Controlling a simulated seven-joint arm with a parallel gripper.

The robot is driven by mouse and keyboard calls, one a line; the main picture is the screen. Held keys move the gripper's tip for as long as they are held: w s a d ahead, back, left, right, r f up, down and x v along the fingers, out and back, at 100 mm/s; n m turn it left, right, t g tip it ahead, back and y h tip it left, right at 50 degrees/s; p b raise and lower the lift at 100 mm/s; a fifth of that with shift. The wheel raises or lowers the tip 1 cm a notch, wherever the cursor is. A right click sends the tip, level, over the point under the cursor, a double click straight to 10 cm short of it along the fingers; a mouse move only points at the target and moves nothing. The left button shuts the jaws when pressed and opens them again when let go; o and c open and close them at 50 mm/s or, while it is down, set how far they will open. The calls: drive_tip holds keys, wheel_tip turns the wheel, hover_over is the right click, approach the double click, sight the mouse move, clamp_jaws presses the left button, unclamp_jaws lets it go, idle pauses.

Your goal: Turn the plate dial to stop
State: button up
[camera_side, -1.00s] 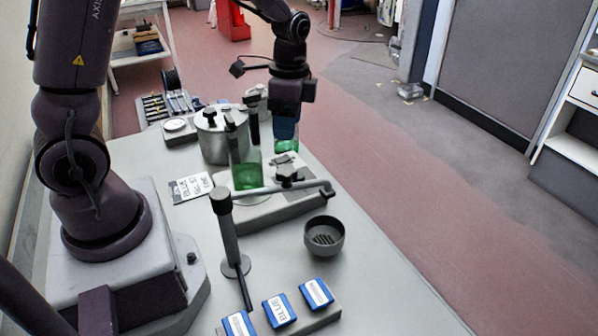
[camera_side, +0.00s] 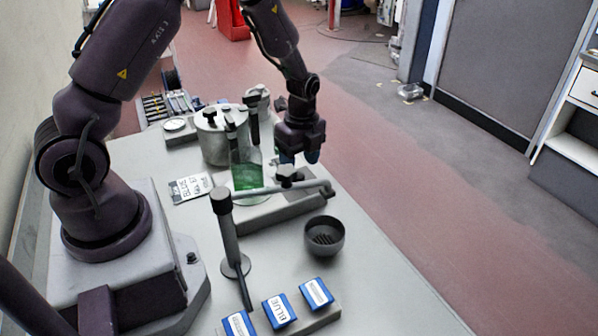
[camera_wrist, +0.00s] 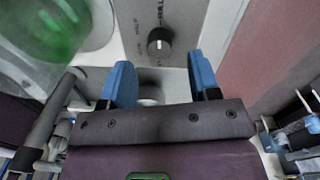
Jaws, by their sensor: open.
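The plate dial (camera_wrist: 159,42) is a round dark knob with a light pointer mark, on a grey panel with printed words around it. "HALF" seems to be one of them; the rest are hard to read. My gripper (camera_wrist: 161,75) is open, its blue fingers apart and empty, with the dial just beyond the fingertips and between their lines.
A glass flask of green liquid (camera_side: 247,177) stands on the plate, left of my gripper. A dark bowl (camera_side: 324,236), a metal pot (camera_side: 212,137) and blue-edged blocks (camera_side: 279,310) stand around. Open floor lies right.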

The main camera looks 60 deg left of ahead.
sight(299, 175)
drive_tip(key=shift+s+f, duration=0.1)
drive_tip(key=shift+f, duration=1.65)
drive_tip(key=c, duration=0.9)
